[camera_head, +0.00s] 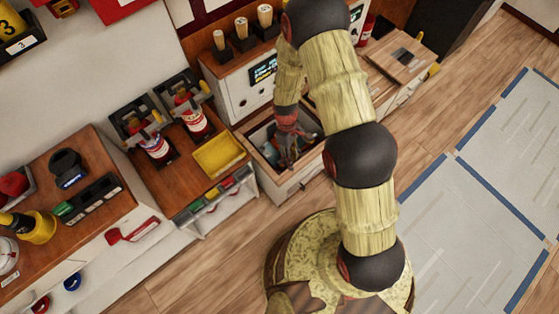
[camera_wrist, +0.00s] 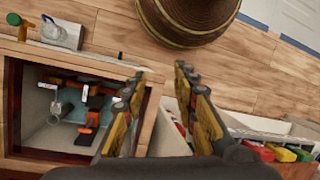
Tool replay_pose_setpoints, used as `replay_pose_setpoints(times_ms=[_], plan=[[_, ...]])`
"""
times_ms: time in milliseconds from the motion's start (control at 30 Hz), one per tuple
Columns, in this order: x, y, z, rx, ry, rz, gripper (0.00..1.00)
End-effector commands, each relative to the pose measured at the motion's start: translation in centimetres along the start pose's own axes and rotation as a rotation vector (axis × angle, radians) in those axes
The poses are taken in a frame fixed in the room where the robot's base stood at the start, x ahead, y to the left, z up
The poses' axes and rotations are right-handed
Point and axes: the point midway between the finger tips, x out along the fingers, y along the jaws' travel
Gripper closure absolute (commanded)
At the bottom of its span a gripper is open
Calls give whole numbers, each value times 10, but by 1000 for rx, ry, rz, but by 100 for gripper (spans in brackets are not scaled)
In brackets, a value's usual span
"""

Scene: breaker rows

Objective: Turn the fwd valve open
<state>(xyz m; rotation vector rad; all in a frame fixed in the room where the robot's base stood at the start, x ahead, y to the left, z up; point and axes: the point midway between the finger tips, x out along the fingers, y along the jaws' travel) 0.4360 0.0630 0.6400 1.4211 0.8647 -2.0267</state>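No label reading "fwd" is legible, so I cannot tell which part is the fwd valve. In the head view, a red lever handle (camera_head: 132,230) is on the white front of the left cabinet. A blue round knob (camera_head: 72,282) and a red round knob (camera_head: 41,304) sit lower on that front. My gripper (camera_wrist: 160,76) shows in the wrist view with its two yellow and black fingers apart and nothing between them. In the head view, my gripper (camera_head: 288,128) is over the open drawer, far right of those handles, partly hidden by my arm.
The open drawer (camera_head: 293,187) holds tools with orange and black parts, clearer in the wrist view. A yellow tray (camera_head: 218,155) and two red-labelled bottles stand left of it. Colored switches line the cabinet edge below. The wooden floor (camera_head: 190,280) in front is clear.

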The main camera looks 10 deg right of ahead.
Motion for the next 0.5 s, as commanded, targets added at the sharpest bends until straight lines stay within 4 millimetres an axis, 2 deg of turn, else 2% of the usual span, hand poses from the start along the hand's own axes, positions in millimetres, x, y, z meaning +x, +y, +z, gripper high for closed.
replay_pose_setpoints(times_ms=[33,100,300,400,500], plan=[[25,3,-6,-61,-8,-5,71],[54,8,-16,-157,-6,-2,71],[122,28,-44,-452,20,35,71],[138,43,-63,-607,48,83,71],[136,63,-88,-760,81,156,71]])
